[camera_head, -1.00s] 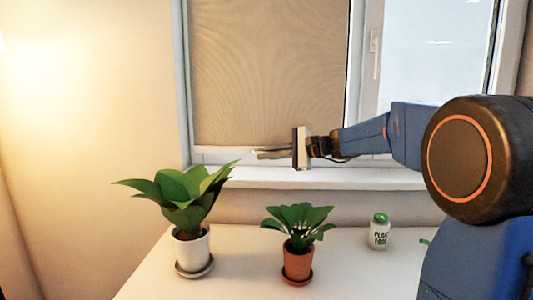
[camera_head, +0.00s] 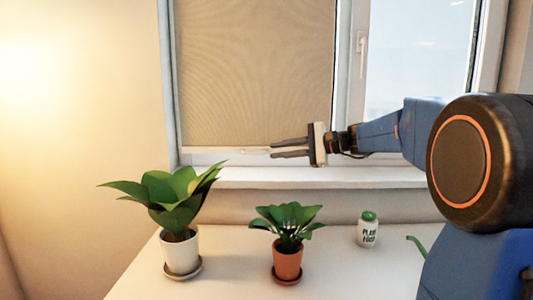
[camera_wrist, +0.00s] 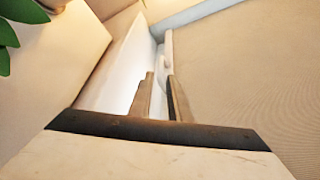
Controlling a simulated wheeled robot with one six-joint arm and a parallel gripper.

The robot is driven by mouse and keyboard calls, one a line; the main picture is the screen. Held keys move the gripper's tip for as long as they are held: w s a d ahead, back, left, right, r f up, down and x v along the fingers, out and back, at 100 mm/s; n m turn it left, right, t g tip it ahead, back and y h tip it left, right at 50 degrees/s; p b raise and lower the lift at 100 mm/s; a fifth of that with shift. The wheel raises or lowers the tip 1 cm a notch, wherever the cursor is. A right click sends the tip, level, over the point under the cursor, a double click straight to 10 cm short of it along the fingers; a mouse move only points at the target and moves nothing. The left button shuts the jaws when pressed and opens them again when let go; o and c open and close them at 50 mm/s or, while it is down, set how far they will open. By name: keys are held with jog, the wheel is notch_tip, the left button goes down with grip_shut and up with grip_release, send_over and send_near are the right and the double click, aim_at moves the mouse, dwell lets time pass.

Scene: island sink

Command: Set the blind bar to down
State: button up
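The tan blind (camera_head: 255,75) hangs over the left window pane, and its lower edge is near the bottom of the window frame. The pale blind bar (camera_head: 225,151) runs along that edge; it also shows in the wrist view as a light strip (camera_wrist: 168,45) beside the blind cloth. My gripper (camera_head: 271,149) is at the lower right part of the blind, fingers pointing left.
A white sill (camera_head: 300,177) runs below the window. On the white counter (camera_head: 225,270) stand a plant in a white pot (camera_head: 181,252), a plant in a terracotta pot (camera_head: 287,262) and a plant food jar (camera_head: 367,232). The window handle (camera_head: 362,55) is on the frame to the right.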

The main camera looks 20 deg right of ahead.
jog(key=v, duration=0.8)
jog(key=shift+s+d, duration=0.2)
jog(key=shift+d, duration=0.1)
jog(key=shift+r, duration=0.1)
